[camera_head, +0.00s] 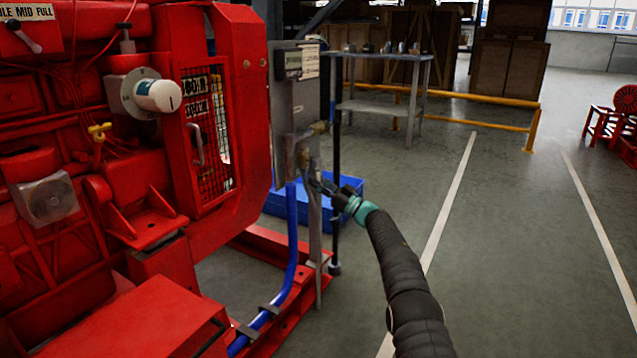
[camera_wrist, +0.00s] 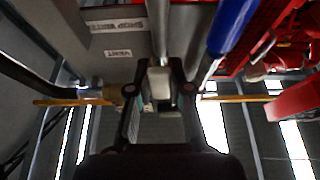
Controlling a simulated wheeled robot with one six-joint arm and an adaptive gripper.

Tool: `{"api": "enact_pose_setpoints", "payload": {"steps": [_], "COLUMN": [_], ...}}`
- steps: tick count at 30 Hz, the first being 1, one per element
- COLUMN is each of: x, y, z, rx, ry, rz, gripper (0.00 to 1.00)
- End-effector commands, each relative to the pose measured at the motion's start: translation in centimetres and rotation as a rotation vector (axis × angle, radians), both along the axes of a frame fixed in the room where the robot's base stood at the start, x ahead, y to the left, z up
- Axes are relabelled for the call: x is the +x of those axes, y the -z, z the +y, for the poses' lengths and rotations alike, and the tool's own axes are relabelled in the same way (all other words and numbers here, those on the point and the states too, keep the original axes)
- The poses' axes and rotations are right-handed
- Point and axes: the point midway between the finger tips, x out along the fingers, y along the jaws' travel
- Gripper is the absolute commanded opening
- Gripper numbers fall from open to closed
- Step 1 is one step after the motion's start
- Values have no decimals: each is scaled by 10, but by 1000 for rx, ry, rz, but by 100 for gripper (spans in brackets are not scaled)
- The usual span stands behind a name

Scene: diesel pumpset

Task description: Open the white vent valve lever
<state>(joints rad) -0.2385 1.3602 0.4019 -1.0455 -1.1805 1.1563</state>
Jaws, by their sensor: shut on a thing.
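The white vent valve lever (camera_wrist: 158,84) shows between the two fingers of my gripper (camera_wrist: 161,68) in the wrist view. My gripper is shut on it. A "VENT" label (camera_wrist: 118,53) is on the grey panel beside it. In the head view my gripper (camera_head: 317,182) is at the lower end of the grey panel (camera_head: 297,98), by the valve fittings (camera_head: 303,146). The lever is too small and too covered there to make out, and its angle is hard to tell.
A blue hose (camera_head: 292,230) runs down close to the left of my gripper. The red pumpset (camera_head: 240,110) fills the left side. A blue bin (camera_head: 345,204) stands behind the panel's post. A metal table (camera_head: 376,107) and a yellow rail (camera_head: 480,97) are further back.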

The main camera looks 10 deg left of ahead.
Motion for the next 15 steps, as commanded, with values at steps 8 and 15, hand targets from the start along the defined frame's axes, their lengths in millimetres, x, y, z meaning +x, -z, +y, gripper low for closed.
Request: {"api": "enact_pose_setpoints", "payload": {"steps": [8,15], "x": [0,1], "y": [-1,-1], "z": [0,-1], "rx": [-3,-3], "ry": [4,5], "rz": [-6,-5], "gripper": [0,46]}}
